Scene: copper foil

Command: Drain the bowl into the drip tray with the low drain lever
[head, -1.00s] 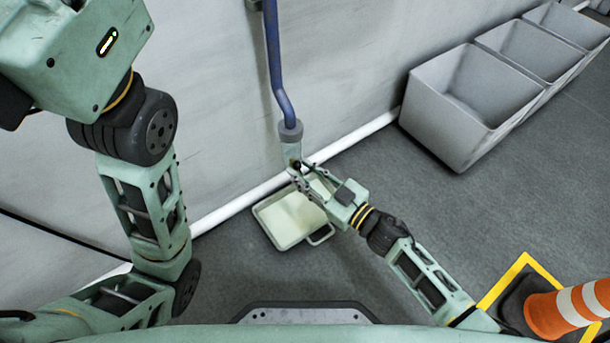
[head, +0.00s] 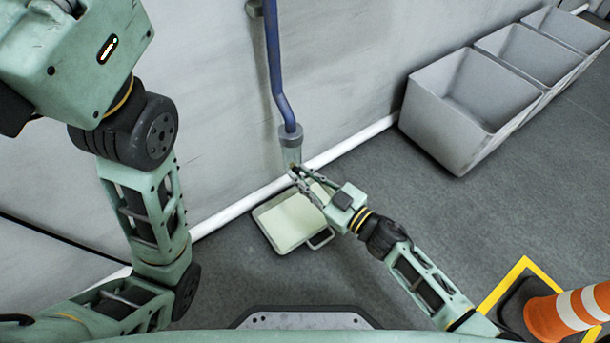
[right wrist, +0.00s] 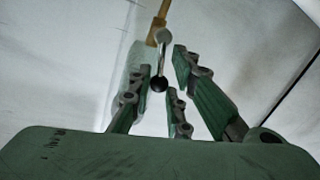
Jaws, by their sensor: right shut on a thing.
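The clear bowl (head: 291,156) hangs under a grey collar at the low end of a blue pipe by the wall. The pale drip tray (head: 283,228) lies on the floor below it. My right gripper (head: 298,172) is at the bowl's lower end, shut on the low drain lever. The right wrist view shows this lever (right wrist: 161,60), a silver rod with a black ball knob, hanging between the fingers (right wrist: 160,85) from a brass fitting (right wrist: 158,30). The lever is mostly hidden in the head view. I cannot tell whether liquid flows. My left gripper is out of view.
The blue pipe (head: 275,70) runs down the pale wall. Grey open bins (head: 450,130) stand along the wall at right. An orange and white cone (head: 545,318) stands at the lower right by yellow floor marking. The floor between is clear.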

